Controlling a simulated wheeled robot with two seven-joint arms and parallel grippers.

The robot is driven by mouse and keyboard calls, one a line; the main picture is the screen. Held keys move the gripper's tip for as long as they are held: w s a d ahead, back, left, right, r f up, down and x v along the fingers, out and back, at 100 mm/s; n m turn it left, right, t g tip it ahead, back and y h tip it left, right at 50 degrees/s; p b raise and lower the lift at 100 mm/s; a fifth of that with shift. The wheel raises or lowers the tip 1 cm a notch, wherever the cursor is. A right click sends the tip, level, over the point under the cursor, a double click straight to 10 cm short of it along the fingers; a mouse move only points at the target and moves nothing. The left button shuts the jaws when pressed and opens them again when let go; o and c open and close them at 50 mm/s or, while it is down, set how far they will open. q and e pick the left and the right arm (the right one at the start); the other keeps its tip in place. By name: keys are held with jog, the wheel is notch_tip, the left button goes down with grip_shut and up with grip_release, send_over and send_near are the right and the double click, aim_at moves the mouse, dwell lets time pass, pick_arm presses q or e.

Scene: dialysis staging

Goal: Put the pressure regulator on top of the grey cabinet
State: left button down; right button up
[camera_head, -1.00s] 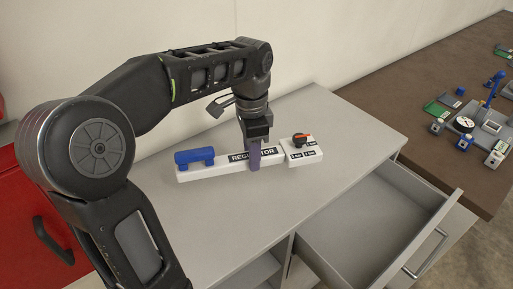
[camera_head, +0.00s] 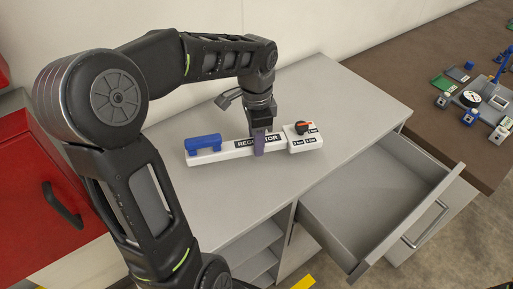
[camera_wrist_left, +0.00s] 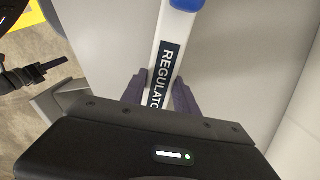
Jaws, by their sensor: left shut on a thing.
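The pressure regulator (camera_head: 222,154) is a long white body with a blue handle, a "REGULATOR" label and a black-and-red knob at its right end. It lies level across the top of the grey cabinet (camera_head: 345,100); I cannot tell whether its underside touches the surface. My left gripper (camera_head: 259,150) is shut on its middle from above, with purple fingers over the label. In the left wrist view the label (camera_wrist_left: 163,75) runs between the fingers (camera_wrist_left: 160,92), and the knob end is hidden.
The cabinet's drawer (camera_head: 429,222) stands open and empty at the front right. A brown table (camera_head: 400,65) with several small parts is at the right. A red cabinet (camera_head: 45,180) is at the left. The cabinet top is clear around the regulator.

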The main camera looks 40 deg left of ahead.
pick_arm(q)
jog(key=shift+f, duration=1.85)
jog(key=shift+f, duration=0.15)
jog(key=c, duration=0.9)
grip_release()
notch_tip(320, 180, up, 12)
jog(key=shift+r, duration=0.2)
